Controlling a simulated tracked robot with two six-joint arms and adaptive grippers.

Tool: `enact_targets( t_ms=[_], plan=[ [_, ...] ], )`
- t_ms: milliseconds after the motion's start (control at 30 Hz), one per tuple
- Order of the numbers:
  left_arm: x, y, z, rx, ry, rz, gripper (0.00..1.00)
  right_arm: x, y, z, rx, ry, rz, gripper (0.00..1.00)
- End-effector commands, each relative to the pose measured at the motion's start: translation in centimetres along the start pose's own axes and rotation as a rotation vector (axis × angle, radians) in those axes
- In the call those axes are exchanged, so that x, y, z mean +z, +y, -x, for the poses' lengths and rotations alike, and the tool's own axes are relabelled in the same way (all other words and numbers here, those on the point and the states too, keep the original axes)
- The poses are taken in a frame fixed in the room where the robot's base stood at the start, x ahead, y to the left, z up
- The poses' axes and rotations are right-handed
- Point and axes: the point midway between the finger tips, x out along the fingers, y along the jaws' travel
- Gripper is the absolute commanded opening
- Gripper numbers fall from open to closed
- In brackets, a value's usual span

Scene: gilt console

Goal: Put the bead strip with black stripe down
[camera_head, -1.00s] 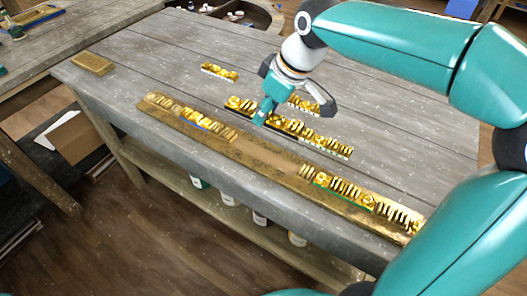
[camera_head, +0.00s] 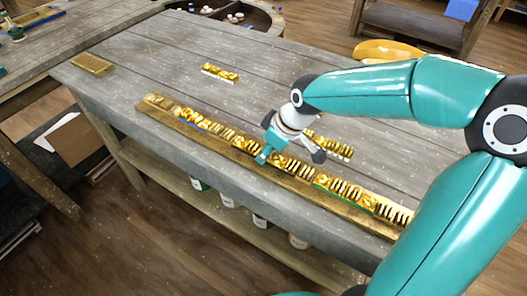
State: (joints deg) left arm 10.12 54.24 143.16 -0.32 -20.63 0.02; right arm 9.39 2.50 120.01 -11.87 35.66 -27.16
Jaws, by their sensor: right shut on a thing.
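The bead strip with black stripe (camera_head: 296,168) is gold and lies along the gap in the middle of the long gold rail (camera_head: 150,107) near the table's front edge. My right gripper (camera_head: 264,156) is shut on this strip from above and hides part of it. Its black stripe is hard to make out, and I cannot tell whether it fully rests on the rail. A blue-striped gold strip (camera_head: 203,128) sits on the rail to its left, and a green-striped one (camera_head: 345,191) to its right. My left gripper is not in view.
A loose gold strip with a pale edge (camera_head: 220,73) lies farther back on the grey table (camera_head: 180,60). Another (camera_head: 338,149) lies just right of my right gripper, partly hidden. A gold block (camera_head: 93,64) lies at the left end. The table's back middle is clear.

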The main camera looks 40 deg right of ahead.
Motion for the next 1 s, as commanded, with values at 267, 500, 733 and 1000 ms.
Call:
enact_targets(
  t_ms=[267, 500, 733, 1000],
  plan=[
    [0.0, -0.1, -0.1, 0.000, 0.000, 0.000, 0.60, 0.0, 0.0, -0.1, 0.000, 0.000, 0.000, 0.48],
    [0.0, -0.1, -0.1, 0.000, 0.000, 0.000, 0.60, 0.1, 0.0, -0.1, 0.000, 0.000, -0.001, 0.60],
    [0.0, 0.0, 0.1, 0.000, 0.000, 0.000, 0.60, -0.1, 0.0, 0.3, 0.001, 0.001, -0.001, 0.60],
    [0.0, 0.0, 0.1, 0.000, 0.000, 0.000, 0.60, -0.2, 0.1, 4.4, 0.004, 0.005, 0.000, 0.60]
  ],
)
